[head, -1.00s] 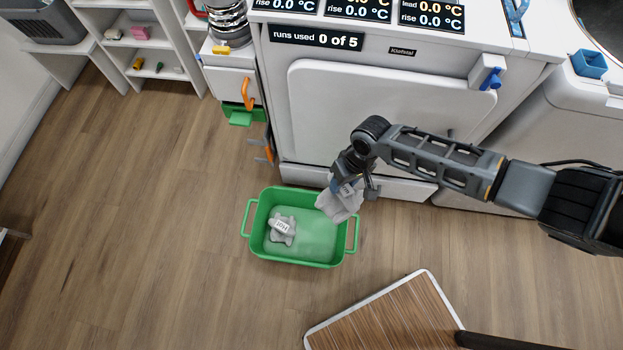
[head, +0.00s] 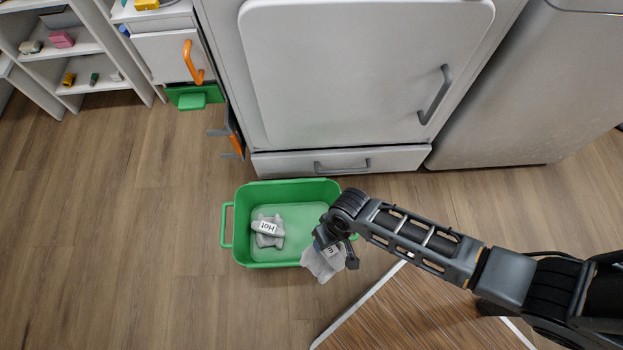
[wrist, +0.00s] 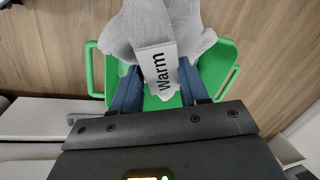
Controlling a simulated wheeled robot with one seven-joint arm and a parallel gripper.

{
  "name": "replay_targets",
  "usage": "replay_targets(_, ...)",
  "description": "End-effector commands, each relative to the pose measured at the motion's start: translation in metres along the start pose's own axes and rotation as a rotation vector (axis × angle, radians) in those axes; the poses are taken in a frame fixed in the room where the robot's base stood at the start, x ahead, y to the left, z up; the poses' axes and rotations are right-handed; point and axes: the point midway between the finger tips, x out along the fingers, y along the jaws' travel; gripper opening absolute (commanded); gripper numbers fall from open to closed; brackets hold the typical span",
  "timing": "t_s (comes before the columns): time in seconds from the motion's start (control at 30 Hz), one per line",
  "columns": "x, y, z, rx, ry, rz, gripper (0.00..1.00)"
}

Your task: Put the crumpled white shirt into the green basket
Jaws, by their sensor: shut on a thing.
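My gripper (head: 332,240) is shut on the crumpled white shirt (head: 321,265), a pale cloth with a tag. In the wrist view the shirt (wrist: 188,20) hangs between the fingers (wrist: 158,88), and its tag reads "Warm". The green basket (head: 243,206) stands on the floor, with its rim (wrist: 222,62) behind the shirt in the wrist view. In the head view the shirt overlaps the basket's front right corner and extends past it. Its height above the rim cannot be told. A grey cloth tagged "Hot" (head: 267,238) lies inside the basket at left.
A white appliance with a drawer (head: 285,163) stands behind the basket. A wooden board with a white edge (head: 425,310) is at front right. Shelves (head: 70,87) and a cabinet with an orange handle (head: 192,62) are at back left. Floor left of the basket is clear.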

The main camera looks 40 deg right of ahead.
Motion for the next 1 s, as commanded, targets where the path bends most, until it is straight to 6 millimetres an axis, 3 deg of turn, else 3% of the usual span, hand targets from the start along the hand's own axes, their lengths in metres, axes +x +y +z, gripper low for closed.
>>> replay_targets(0.03, 0.016, -0.002, -0.010, 0.019, 0.008, -0.005, 0.07)
replay_targets(0.2, 0.034, -0.006, -0.037, 0.049, 0.015, -0.003, 0.07)
replay_targets(0.37, 0.044, -0.002, -0.069, 0.079, 0.020, -0.002, 0.07)
replay_targets(0.6, 0.049, 0.021, -0.117, 0.122, 0.028, 0.000, 0.07)
replay_targets(0.8, 0.046, 0.037, -0.139, 0.142, 0.030, 0.000, 0.07)
replay_targets(1.0, 0.050, 0.042, -0.144, 0.145, 0.030, 0.000, 0.07)
